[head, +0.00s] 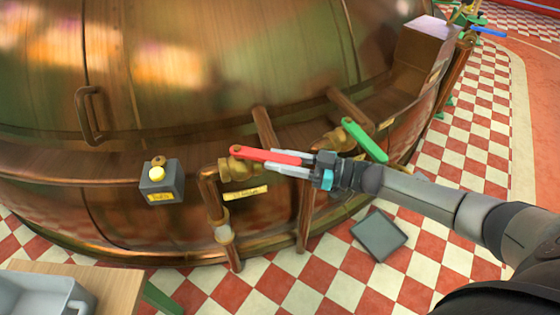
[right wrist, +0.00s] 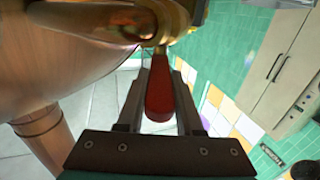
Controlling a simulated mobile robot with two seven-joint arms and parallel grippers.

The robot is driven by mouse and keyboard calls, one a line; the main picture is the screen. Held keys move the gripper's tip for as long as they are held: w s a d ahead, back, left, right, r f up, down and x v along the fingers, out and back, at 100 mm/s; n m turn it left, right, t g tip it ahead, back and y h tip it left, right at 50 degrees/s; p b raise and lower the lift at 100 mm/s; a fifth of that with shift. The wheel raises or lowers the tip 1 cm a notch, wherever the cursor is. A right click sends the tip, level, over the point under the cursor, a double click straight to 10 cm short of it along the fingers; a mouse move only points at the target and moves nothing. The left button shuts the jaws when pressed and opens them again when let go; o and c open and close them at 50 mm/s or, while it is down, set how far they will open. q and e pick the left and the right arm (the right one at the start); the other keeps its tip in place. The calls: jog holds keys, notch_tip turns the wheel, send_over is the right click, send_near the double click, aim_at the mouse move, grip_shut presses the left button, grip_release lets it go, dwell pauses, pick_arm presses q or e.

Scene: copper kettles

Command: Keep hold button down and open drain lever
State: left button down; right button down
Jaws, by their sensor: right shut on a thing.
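The red lever (head: 268,155) is on a brass valve (head: 238,168) at the front of the copper kettle (head: 220,70). My right gripper (head: 290,164) is shut on the red lever, which also shows between the fingers in the right wrist view (right wrist: 159,95). A yellow label, too small to read, is below the valve. The hold button (head: 157,173) is a pale yellow knob on a small grey box (head: 162,187) left of the valve. Nothing touches the button. My left gripper is not in view.
A green lever (head: 365,140) on another brass valve is just right of my right gripper. Copper pipes run down below the valves. A grey square plate (head: 379,236) is on the checkered floor. A wooden table (head: 112,284) with a grey bin (head: 40,295) is at lower left.

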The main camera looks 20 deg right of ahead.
jog(key=shift+a, duration=0.1)
jog(key=c, duration=0.6)
grip_release()
jog(key=shift+o, duration=0.2)
jog(key=shift+s+d, duration=0.25)
jog(key=shift+d, duration=0.2)
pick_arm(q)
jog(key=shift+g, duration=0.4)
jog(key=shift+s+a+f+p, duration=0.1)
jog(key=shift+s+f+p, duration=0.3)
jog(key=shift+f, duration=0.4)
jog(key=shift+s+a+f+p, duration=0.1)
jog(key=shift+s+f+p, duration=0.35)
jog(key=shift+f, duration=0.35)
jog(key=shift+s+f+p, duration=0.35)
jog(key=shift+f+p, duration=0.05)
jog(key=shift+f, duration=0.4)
pick_arm(e)
jog(key=v, duration=1.4)
jog(key=shift+s, duration=0.15)
